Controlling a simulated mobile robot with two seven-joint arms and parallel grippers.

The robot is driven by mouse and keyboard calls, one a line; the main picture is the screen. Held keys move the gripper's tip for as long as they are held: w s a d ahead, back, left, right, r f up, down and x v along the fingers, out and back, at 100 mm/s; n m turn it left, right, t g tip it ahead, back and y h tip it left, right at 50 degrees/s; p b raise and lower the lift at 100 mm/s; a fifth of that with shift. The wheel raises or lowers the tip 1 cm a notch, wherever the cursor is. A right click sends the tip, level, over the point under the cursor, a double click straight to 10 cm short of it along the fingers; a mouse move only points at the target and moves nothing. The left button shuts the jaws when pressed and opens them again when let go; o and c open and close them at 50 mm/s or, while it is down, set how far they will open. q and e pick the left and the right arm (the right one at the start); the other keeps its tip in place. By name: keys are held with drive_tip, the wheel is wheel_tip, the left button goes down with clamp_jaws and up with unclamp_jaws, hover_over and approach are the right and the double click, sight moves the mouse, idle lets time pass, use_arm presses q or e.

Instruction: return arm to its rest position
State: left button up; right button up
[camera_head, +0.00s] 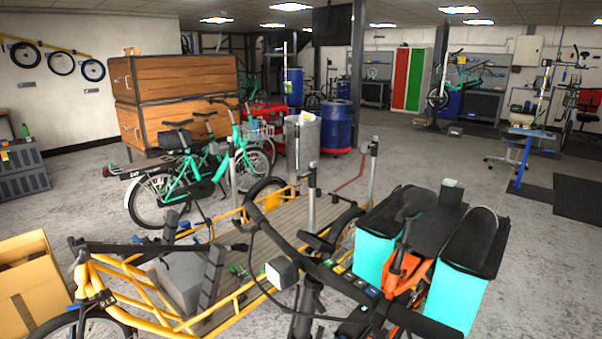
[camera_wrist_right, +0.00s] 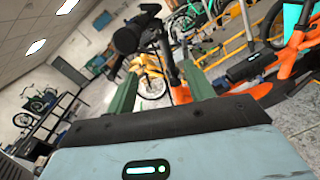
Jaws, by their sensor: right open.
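My right gripper (camera_wrist_right: 160,73) shows in the right wrist view, with two green fingers spread apart and nothing held between them. Beyond the fingers is the orange cargo bike (camera_wrist_right: 178,82), with its dark handlebar grip (camera_wrist_right: 127,40) near the left fingertip in the picture. I cannot tell how far apart they are. In the head view the orange bike (camera_head: 405,268) stands at front right. Neither gripper can be made out in the head view, and my left gripper is in no frame.
A yellow cargo bike (camera_head: 133,277) with a long flat bed (camera_head: 262,245) fills the front. Turquoise panniers (camera_head: 455,290) flank the orange bike's rear. A cardboard box (camera_head: 32,285) stands at front left. A green bike (camera_head: 190,178) is behind. Open floor (camera_head: 440,155) lies at back right.

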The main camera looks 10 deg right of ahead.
drive_tip(key=s+f+m+g+h, duration=0.1)
drive_tip(key=s+f+m+h, duration=0.3)
drive_tip(key=f+m, duration=0.6)
drive_tip(key=s+f+m+h, duration=0.4)
drive_tip(key=f+m, duration=0.4)
drive_tip(key=m, duration=0.4)
use_arm(q)
drive_tip(key=shift+w+a+r+p, duration=0.15)
drive_tip(key=shift+w+r+p, duration=0.5)
drive_tip(key=shift+r, duration=0.2)
use_arm(e)
drive_tip(key=s+a+f+m+g, duration=0.4)
drive_tip(key=s+a+f+m, duration=0.6)
drive_tip(key=a+m, duration=0.4)
drive_tip(key=shift+f+g, duration=0.4)
drive_tip(key=shift+f, duration=0.25)
drive_tip(key=shift+d, duration=0.1)
